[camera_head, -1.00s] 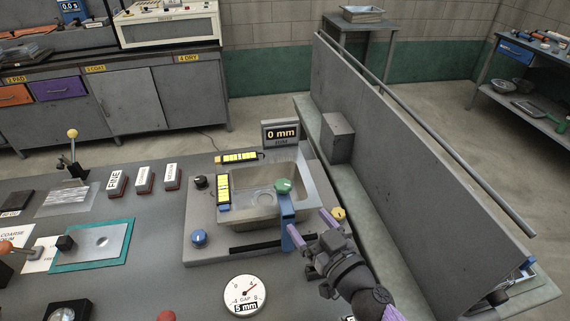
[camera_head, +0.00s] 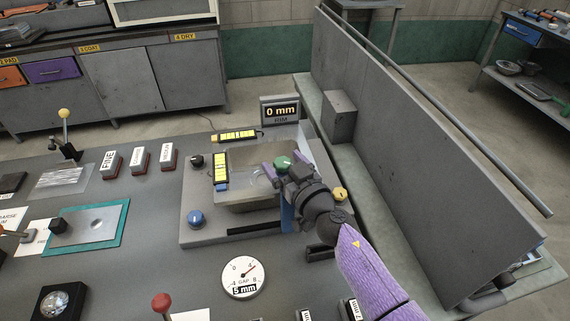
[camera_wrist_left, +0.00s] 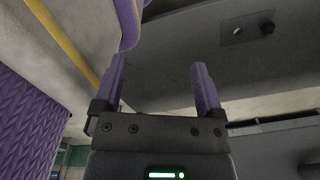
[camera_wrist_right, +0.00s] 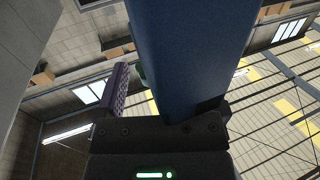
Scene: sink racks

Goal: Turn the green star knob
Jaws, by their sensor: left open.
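The green star knob (camera_head: 283,162) sits on top of a blue upright (camera_head: 287,214) at the right side of the sink basin (camera_head: 248,208). My right gripper (camera_head: 285,171) is at the knob, with its fingers spread apart around its near side; whether they touch it cannot be told. In the right wrist view, the blue upright (camera_wrist_right: 185,50) fills the middle and hides one finger. A sliver of green (camera_wrist_right: 141,74) shows beside the other purple finger. My left gripper (camera_wrist_left: 158,82) is open and empty in its wrist view, outside the head view.
A rim display (camera_head: 281,112) stands behind the basin. Blue (camera_head: 195,217), black (camera_head: 197,161) and yellow (camera_head: 341,194) knobs sit around it. A gap dial (camera_head: 243,277) lies in front. A tall grey panel (camera_head: 420,150) stands close on the right.

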